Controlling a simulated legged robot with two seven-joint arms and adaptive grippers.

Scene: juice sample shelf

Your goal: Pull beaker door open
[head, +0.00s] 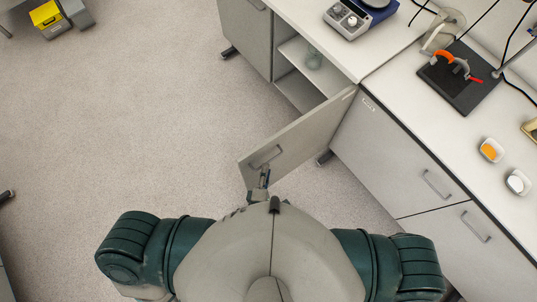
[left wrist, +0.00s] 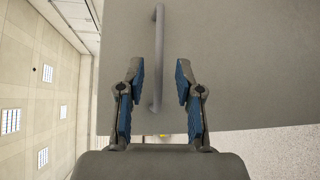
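The grey cabinet door (head: 295,142) stands swung well open, away from its compartment. Its bar handle (head: 265,157) is on the door's outer face near the free edge. My left gripper (head: 264,178) is at the handle. In the left wrist view the left gripper (left wrist: 161,78) is open, its blue-padded fingers on either side of the handle (left wrist: 158,50), with gaps between pads and bar. The door face (left wrist: 240,70) fills much of that view. My right gripper is not in view.
A counter (head: 300,20) runs above the cabinets, carrying a blue-and-white device (head: 355,15) and small dishes (head: 491,150). Closed drawers (head: 400,160) are right of the door. The floor (head: 150,120) to the left is clear, with a yellow-and-grey box (head: 60,18) far off.

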